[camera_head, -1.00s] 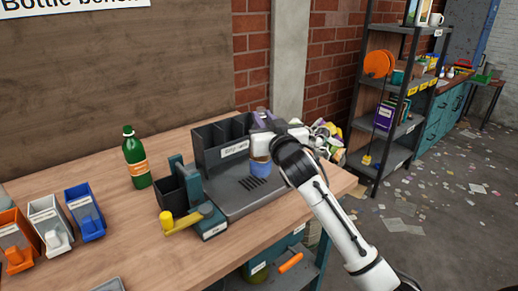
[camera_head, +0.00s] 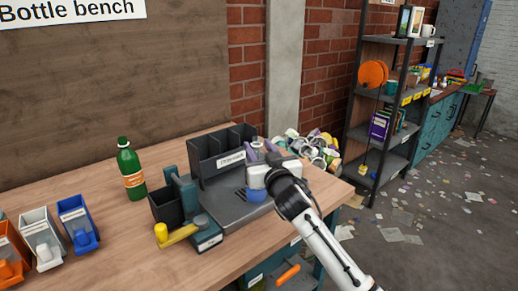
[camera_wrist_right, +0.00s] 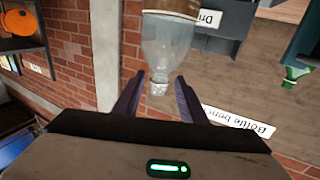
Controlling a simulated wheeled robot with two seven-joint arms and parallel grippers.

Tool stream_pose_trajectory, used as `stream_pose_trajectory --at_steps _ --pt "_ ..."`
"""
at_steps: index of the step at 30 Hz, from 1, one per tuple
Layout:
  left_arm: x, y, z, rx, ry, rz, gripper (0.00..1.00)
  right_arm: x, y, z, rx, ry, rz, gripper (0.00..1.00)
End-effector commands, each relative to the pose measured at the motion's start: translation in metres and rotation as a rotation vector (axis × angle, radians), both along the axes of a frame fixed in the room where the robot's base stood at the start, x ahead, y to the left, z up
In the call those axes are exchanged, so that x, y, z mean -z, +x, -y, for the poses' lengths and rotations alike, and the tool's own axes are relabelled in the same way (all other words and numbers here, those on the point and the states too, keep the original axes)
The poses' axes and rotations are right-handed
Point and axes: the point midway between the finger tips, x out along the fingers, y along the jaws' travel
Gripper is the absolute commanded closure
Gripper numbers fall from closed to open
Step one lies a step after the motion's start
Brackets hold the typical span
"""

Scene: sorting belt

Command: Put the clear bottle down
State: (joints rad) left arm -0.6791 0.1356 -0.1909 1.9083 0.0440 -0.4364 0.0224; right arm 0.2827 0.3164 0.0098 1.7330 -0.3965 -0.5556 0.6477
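The clear bottle (camera_wrist_right: 168,45) is upright between the fingertips of my right gripper (camera_wrist_right: 160,82) in the right wrist view, where the picture is upside down. It has a brown band and a narrow neck. That part is over the right side of the grey tray (camera_head: 225,212). I cannot tell whether its base touches the tray. My left gripper is not in view.
A dark divided rack (camera_head: 205,163) stands behind the tray. A yellow-handled device (camera_head: 178,236) and a green bottle (camera_head: 131,170) are to the left. Orange, white and blue bins (camera_head: 77,221) line the left. A pile of litter (camera_head: 310,150) lies behind the bench's right end.

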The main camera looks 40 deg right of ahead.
Motion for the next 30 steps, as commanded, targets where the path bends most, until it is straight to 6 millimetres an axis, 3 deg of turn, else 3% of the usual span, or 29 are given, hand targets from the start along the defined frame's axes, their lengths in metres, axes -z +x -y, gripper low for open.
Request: stream_pose_trajectory --at_steps 11,24,30 --pt "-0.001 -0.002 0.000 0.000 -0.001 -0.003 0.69 -0.002 -0.004 -0.002 -0.001 0.000 -0.001 0.63" --pt "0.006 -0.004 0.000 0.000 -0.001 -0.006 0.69 -0.001 -0.085 -0.028 0.000 0.002 0.000 0.63" --pt "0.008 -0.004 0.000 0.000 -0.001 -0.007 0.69 -0.002 -0.109 -0.035 0.000 0.001 -0.001 0.63"
